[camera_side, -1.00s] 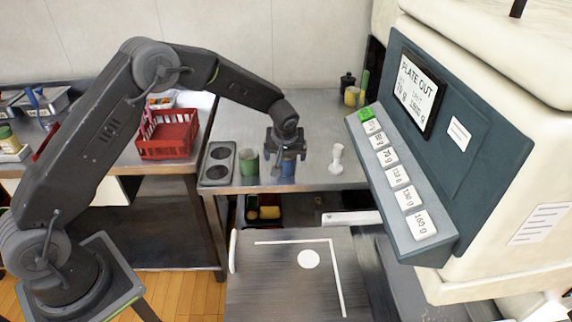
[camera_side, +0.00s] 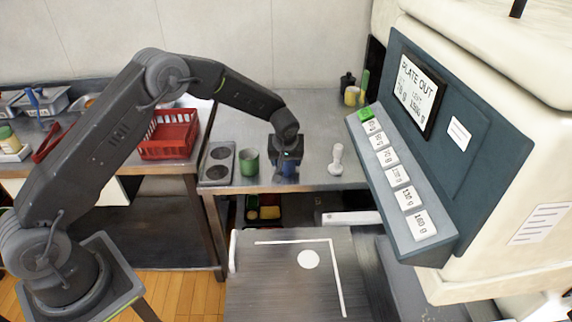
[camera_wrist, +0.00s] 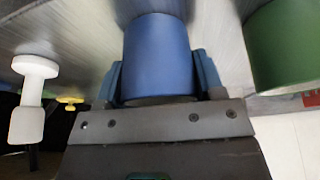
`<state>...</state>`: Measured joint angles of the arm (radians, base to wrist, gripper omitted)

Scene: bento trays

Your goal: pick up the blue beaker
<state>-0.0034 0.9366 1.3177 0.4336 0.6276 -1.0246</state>
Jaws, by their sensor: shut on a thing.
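The blue beaker (camera_wrist: 157,58) fills the middle of the wrist view, between the two fingers of my gripper (camera_wrist: 160,80). The fingers are shut on its sides. In the side view my gripper (camera_side: 287,168) points down over the metal table, and the blue beaker (camera_side: 287,174) shows only in part below it. I cannot tell whether the beaker's base is still touching the table.
A green beaker (camera_side: 249,162) stands just left of my gripper, beside a tray with two round wells (camera_side: 203,181). A white pestle-shaped thing (camera_side: 336,160) stands to the right. A red basket (camera_side: 168,136) is farther left. The large machine (camera_side: 440,190) rises at right.

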